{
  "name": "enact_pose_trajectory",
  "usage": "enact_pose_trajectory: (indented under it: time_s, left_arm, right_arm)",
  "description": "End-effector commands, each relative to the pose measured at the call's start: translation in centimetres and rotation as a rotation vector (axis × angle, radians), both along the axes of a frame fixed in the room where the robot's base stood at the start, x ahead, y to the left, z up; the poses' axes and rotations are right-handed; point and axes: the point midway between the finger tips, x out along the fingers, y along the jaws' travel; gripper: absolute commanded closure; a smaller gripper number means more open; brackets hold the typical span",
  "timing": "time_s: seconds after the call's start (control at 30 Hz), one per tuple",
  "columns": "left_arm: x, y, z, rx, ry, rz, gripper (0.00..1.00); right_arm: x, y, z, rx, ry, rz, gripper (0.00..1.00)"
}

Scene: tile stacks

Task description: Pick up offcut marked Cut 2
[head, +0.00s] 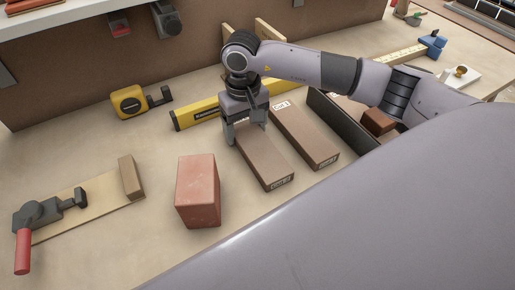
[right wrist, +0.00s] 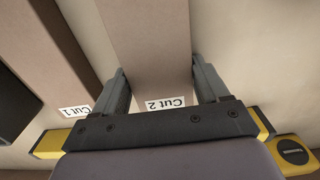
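The offcut marked Cut 2 (head: 266,163) is a long brown block lying in the middle of the bench. Its label shows in the right wrist view (right wrist: 166,104). My right gripper (head: 244,126) is over its far end, pointing down. In the right wrist view, the gripper's fingers (right wrist: 160,85) lie against both long sides of the block, with no visible gap. I see no clear lift off the bench. My left gripper is not in view.
A similar offcut marked Cut 1 (head: 305,138) lies parallel to the right. A reddish block (head: 198,191) stands to the left. A yellow level (head: 197,115) lies behind, with a yellow tape measure (head: 128,102) farther left. A clamp (head: 42,215) sits at front left.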

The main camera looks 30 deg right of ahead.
Motion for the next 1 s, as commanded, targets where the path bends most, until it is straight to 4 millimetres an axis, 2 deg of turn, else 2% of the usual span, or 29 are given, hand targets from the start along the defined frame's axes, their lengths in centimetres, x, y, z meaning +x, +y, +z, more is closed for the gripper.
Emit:
enact_pose_trajectory:
  time_s: [0.03,0.07,0.27,1.0]
  left_arm:
    - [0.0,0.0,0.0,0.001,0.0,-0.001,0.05]
    - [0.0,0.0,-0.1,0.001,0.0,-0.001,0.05]
    - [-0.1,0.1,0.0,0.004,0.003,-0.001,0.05]
    - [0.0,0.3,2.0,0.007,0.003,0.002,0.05]
  right_arm:
    - [0.0,0.0,0.0,0.0,0.0,0.0,0.75]
    - [0.0,0.0,0.1,0.001,-0.001,0.0,0.81]
    - [0.0,0.0,0.5,0.001,-0.002,0.0,0.81]
    - [0.0,0.0,4.2,0.0,-0.002,0.0,0.81]
